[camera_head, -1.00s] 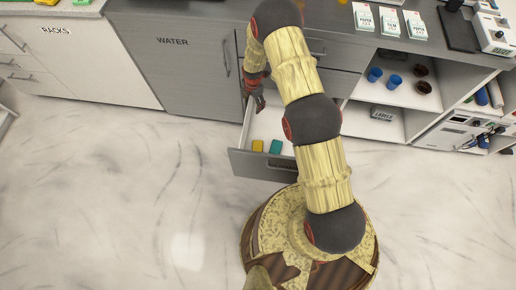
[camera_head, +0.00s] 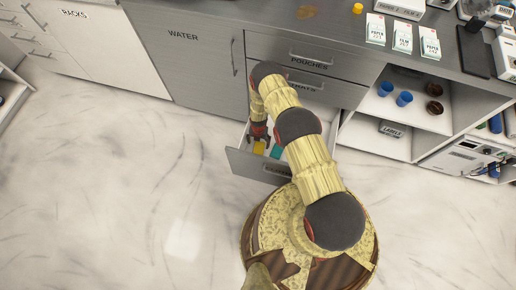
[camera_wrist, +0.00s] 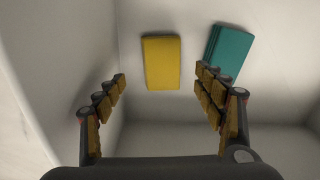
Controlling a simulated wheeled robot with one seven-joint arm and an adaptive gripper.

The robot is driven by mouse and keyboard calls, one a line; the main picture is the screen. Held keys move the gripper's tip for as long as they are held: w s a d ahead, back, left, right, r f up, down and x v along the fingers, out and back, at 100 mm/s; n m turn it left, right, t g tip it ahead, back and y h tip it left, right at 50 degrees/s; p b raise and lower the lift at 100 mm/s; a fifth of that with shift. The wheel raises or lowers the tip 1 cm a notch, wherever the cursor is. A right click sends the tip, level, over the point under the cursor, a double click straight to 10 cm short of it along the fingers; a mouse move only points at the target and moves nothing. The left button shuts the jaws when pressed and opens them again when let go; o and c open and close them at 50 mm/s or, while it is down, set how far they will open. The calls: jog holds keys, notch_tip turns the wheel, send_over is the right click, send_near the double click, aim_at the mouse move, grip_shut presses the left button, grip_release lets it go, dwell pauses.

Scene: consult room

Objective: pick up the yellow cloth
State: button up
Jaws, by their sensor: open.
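The yellow cloth (camera_wrist: 161,62) is a flat folded rectangle lying on the pale floor of the open drawer (camera_head: 244,165). In the wrist view it lies ahead of my gripper (camera_wrist: 162,88), roughly between the lines of the two open, empty fingers. In the head view my gripper (camera_head: 259,140) is down inside the drawer, just above the yellow cloth (camera_head: 259,148), and partly hides it. A teal folded cloth (camera_wrist: 229,50) lies to the right of the yellow one, partly behind the right finger; it also shows in the head view (camera_head: 276,152).
The drawer walls (camera_wrist: 55,75) close in on my gripper at the left. The closed pouches drawer (camera_head: 305,58) is above. Open shelves with blue cups (camera_head: 404,98) stand to the right. The counter above holds several white packets (camera_head: 402,38). The marble floor (camera_head: 120,180) at left is clear.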

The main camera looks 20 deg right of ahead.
aim_at(259, 148)
jog(key=f+b, duration=0.3)
jog(key=f, duration=0.4)
jog(key=shift+s, duration=0.2)
jog(key=shift+r, duration=0.1)
jog(key=shift+c, duration=0.6)
jog(key=c, duration=0.7)
jog(key=shift+c, duration=0.5)
notch_tip(259, 148, up, 10)
jog(key=p, duration=0.4)
